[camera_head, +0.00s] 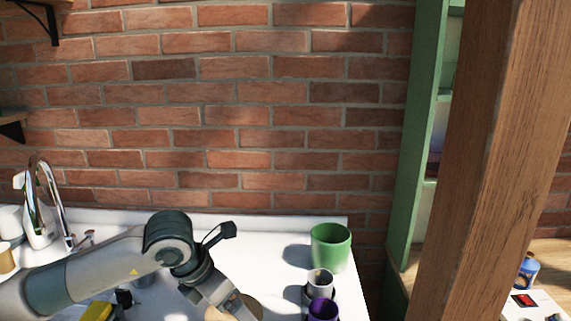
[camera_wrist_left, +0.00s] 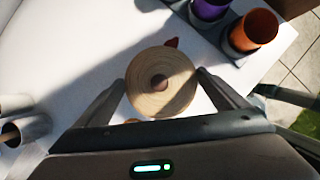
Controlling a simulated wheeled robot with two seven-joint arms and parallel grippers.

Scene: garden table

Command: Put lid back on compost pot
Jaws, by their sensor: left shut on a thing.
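A round, pale wooden lid (camera_wrist_left: 142,98) with a knob in the middle lies between the fingers of my left gripper (camera_wrist_left: 160,80) in the left wrist view. The fingers are shut on it from both sides. In the head view my left gripper (camera_head: 236,305) is at the bottom edge, with part of the lid (camera_head: 252,304) showing beside it. Whether something is under the lid is hidden. A green pot (camera_head: 331,247) stands open at the back right of the white counter; I cannot tell if it is the compost pot. My right gripper is out of view.
A grey cup (camera_head: 320,282) and a purple cup (camera_head: 323,309) stand in front of the green pot. An orange cup (camera_wrist_left: 254,30) is beside the purple one (camera_wrist_left: 210,8) in a dark holder. A faucet (camera_head: 50,195) is at left. A wooden post (camera_head: 490,160) stands at right.

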